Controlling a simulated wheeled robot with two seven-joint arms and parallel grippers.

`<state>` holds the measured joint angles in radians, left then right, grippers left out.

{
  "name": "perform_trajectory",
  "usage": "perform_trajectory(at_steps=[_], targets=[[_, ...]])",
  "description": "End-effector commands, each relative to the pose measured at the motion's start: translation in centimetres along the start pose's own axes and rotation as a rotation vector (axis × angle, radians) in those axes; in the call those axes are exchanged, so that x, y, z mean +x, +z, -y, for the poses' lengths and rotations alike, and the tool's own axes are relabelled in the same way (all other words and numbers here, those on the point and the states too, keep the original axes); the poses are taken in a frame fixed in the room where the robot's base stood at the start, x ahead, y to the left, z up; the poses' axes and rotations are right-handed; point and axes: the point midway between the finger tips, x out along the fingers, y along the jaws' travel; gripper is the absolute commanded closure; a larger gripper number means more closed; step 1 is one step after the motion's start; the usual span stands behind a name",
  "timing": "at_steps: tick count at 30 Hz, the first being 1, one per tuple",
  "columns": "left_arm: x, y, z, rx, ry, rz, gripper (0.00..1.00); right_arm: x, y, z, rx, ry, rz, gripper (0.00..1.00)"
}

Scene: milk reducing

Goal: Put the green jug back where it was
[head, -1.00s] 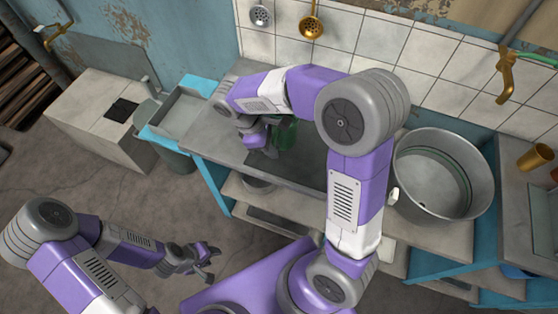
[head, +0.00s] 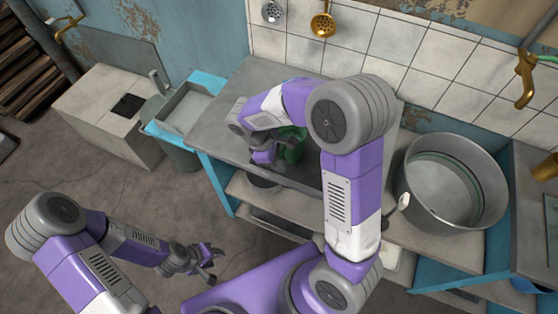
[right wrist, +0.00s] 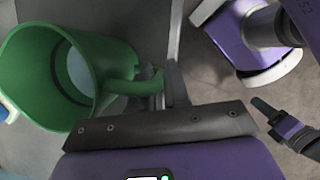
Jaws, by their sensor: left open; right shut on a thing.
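The green jug (head: 292,150) is over the front part of the grey counter, partly hidden by my right arm in the head view. In the right wrist view the jug (right wrist: 30,70) shows its open mouth and a pale surface inside. My right gripper (right wrist: 160,85) is shut on the jug's handle, and it also shows in the head view (head: 277,156). I cannot tell whether the jug touches the counter. My left gripper (head: 212,262) is open and empty, low at the left, well apart from the jug.
A large metal pot (head: 452,185) stands right of my right arm. The grey counter (head: 225,115) has bare room left of the jug. A small sink (head: 185,108) is further left. A ladle (head: 322,25) and a skimmer (head: 272,12) hang on the tiled wall.

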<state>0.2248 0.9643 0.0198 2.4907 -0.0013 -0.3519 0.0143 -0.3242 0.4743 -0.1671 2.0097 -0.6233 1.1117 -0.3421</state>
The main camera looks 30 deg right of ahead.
Motion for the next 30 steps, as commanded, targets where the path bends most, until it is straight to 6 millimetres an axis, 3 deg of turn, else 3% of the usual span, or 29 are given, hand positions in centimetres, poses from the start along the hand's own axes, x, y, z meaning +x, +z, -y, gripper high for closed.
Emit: perform_trajectory(at_steps=[1, 5, 17, 30], targets=[[0.1, 0.0, 0.0, 0.000, 0.000, 0.000, 0.57, 0.1, 0.0, 0.0, 0.000, 0.000, 0.000, 0.80], [0.0, 0.0, 0.0, 0.000, 0.000, 0.000, 0.57, 0.1, 0.0, 0.0, 0.000, 0.000, 0.000, 0.60], [-0.4, 0.0, -0.1, 0.000, 0.000, 0.000, 0.57, -0.8, 0.1, 0.0, 0.000, 0.001, -0.002, 0.59], [-2.9, 0.1, -1.1, 0.000, 0.000, 0.000, 0.57, -9.7, 0.1, -0.1, 0.001, 0.001, -0.003, 0.59]])
